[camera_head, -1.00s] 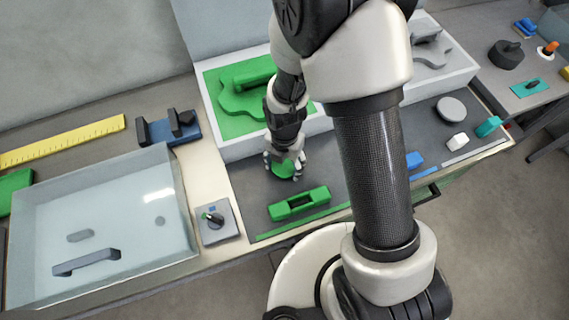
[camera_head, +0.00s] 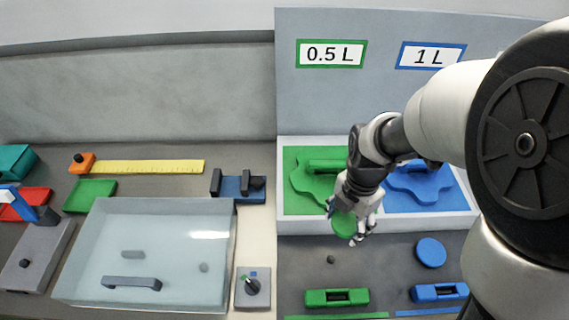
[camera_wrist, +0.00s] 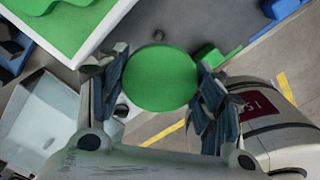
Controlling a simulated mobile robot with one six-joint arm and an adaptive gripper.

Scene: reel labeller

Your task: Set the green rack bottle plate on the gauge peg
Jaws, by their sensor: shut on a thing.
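The green bottle plate (camera_head: 343,224) is a plain round disc. My gripper (camera_head: 352,215) is shut on it and holds it in front of the green recess. In the wrist view the plate (camera_wrist: 160,79) sits between the two fingers of my gripper (camera_wrist: 158,92), held by its edges. A small dark peg (camera_head: 331,259) stands bare on the grey surface below the plate. An orange block with a black knob (camera_head: 82,162) sits at the left end of a yellow ruler. I cannot tell which upright is the gauge peg.
A white tray (camera_head: 300,226) has green and blue recesses under the 0.5 L and 1 L signs. A blue disc (camera_head: 431,251) and green (camera_head: 337,297) and blue (camera_head: 439,291) holders lie in front. A clear-lidded box (camera_head: 80,285) and a knob panel (camera_head: 252,288) stand left.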

